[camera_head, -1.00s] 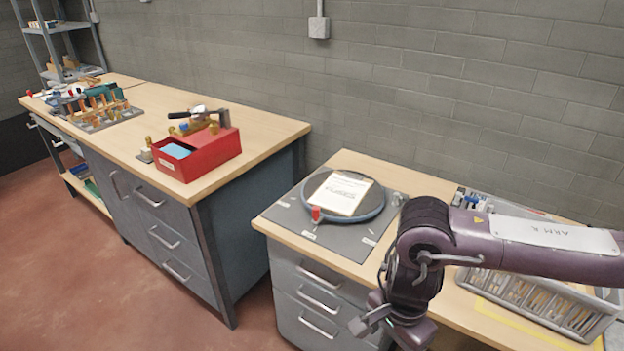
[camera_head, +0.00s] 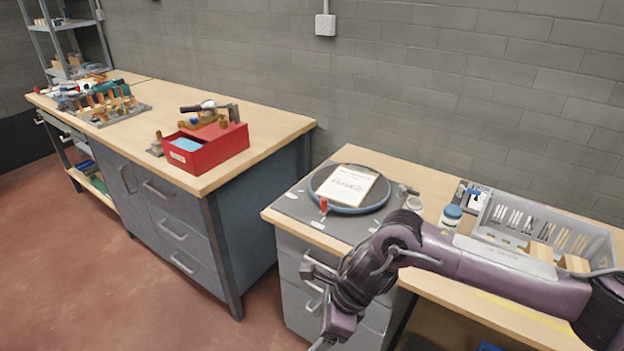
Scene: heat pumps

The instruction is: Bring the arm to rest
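My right arm (camera_head: 480,265) comes in from the right, bent at the elbow, and reaches down in front of the right workbench. Its wrist hangs beside the drawers. Only a small part of my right gripper may show at the bottom edge, so its fingers cannot be made out. My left arm and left gripper are out of view. I see nothing held by the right arm.
The right bench (camera_head: 415,178) carries a round blue-rimmed disc (camera_head: 318,190) with a white booklet (camera_head: 347,187), a jar (camera_head: 451,214) and a grey crate (camera_head: 590,236). The left bench (camera_head: 265,122) carries a red box (camera_head: 215,150) and a copper-coloured fixture (camera_head: 112,103). Brown floor lies in front.

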